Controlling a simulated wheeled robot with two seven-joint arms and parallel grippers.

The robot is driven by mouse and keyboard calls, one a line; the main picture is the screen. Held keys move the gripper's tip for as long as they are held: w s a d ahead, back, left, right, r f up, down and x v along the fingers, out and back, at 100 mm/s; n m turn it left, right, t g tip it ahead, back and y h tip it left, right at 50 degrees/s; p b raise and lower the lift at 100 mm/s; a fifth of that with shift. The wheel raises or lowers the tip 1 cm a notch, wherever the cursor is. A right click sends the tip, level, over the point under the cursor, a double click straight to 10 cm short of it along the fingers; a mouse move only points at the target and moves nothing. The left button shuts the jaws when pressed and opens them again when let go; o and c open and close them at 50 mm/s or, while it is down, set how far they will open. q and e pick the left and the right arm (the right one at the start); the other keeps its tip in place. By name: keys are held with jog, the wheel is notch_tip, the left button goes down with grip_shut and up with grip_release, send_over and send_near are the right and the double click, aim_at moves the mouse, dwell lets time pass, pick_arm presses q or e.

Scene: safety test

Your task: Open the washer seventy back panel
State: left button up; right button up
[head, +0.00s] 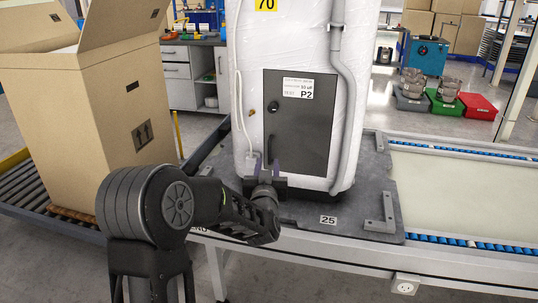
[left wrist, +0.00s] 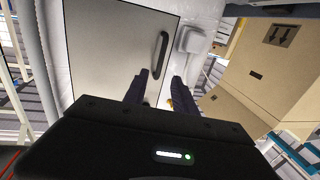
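The washer (head: 300,50) is a tall white unit with a yellow "70" tag (head: 266,4), upright on a dark carrier plate. Its back panel (head: 308,110) is a dark grey rectangle with a white "P2" label and looks closed. It also fills the upper left of the left wrist view (left wrist: 105,50). A dark bar handle (left wrist: 162,55) stands upright near one edge of the panel; in the head view it is at the panel's lower left (head: 270,148). My left gripper (head: 268,166) is open and empty, with its fingers (left wrist: 160,78) apart just short of the handle. My right gripper is not in view.
A large open cardboard box (head: 90,125) stands left of the washer on rollers. The carrier plate (head: 355,210) has raised metal brackets, and a conveyor (head: 465,185) runs right. A pipe (head: 347,90) runs down the washer's right side. A white box (left wrist: 190,40) sits beside the panel.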

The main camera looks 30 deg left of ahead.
aim_at(269, 151)
pick_arm(q)
jog(key=x, duration=0.7)
jog(key=shift+w, duration=0.15)
grip_shut()
dwell(1.2)
